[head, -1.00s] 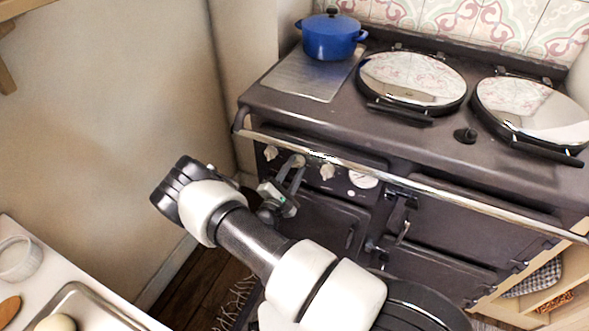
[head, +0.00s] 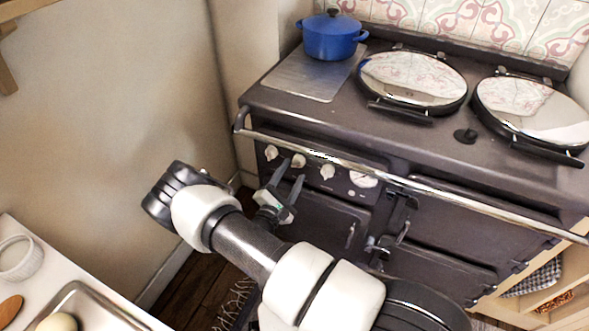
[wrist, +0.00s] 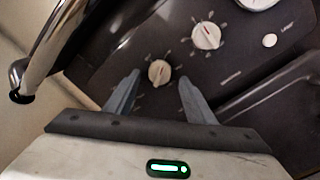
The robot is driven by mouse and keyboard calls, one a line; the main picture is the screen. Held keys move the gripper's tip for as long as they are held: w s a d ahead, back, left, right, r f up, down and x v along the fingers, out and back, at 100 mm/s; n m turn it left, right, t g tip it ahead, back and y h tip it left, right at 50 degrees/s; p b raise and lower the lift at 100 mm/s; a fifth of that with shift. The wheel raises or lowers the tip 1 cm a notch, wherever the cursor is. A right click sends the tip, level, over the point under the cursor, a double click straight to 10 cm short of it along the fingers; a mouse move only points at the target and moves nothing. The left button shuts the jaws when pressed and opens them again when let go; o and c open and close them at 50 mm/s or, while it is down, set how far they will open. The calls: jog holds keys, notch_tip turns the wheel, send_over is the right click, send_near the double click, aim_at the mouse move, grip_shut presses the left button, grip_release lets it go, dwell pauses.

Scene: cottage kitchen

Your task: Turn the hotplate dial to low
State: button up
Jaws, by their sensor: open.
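A row of cream dials is on the range's front panel, below the rail: a left dial (head: 271,152), a middle dial (head: 298,160) and a right dial (head: 327,171). I cannot tell from any label which is the hotplate dial. My gripper (head: 289,174) is open and empty, just below and in front of the middle dial. In the wrist view, a cream dial (wrist: 159,72), apparently the middle one, shows between the open fingertips, with no clear contact. Another dial (wrist: 206,36) with a red mark is to its upper right. Tick marks surround both; their settings are unreadable.
A metal rail (head: 400,183) runs across the range front above the dials. A round gauge (head: 363,179) is right of them, and oven doors are below. A blue pot (head: 331,37) stands on top. A counter (head: 110,309) is at lower left.

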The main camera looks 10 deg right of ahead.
jog(key=v, duration=1.4)
jog(key=shift+s+a+p, duration=0.25)
jog(key=shift+s+p, duration=0.1)
